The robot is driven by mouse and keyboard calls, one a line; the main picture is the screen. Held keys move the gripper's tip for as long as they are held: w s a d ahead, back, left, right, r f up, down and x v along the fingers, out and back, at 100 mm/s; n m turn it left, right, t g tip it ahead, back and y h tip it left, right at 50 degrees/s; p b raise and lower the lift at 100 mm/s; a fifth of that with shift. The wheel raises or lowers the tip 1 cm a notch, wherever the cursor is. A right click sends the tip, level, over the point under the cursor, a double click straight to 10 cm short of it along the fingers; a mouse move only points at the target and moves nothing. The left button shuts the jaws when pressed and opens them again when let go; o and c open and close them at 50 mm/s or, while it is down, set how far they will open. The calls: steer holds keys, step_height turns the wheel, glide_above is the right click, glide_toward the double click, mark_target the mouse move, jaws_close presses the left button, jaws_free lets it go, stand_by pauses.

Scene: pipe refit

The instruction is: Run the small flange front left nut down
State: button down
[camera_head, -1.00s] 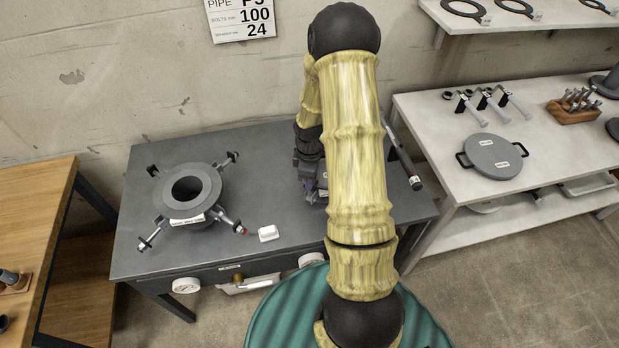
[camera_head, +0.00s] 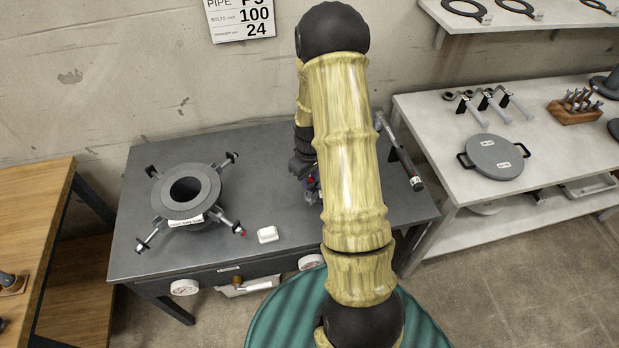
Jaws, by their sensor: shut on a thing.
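A grey flange (camera_head: 207,187) with a round bore stands on the dark bench at left. Several bolt arms stick out around it, and a white label sits on its front. Its front left bolt end (camera_head: 143,245) is clear of everything, and its front right end (camera_head: 240,231) has a red mark. I cannot read whether this is the small flange. My gripper (camera_head: 304,172) is low over the bench, right of this flange and apart from it. My arm covers much of it. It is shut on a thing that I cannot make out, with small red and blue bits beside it.
A small white block (camera_head: 267,234) lies on the dark bench (camera_head: 240,150). The pale bench at right holds a grey lidded disc (camera_head: 493,157) and several tools. The bench between flange and gripper is clear.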

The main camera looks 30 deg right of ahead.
stand_by(0.4)
steer(key=c, duration=1.2)
jaws_free()
steer(key=shift+c, duration=0.2)
step_height(320, 180, up, 18)
steer(key=b, duration=0.1)
steer(key=shift+f+b, duration=0.25)
steer(key=shift+b, duration=0.15)
steer(key=shift+s, duration=0.15)
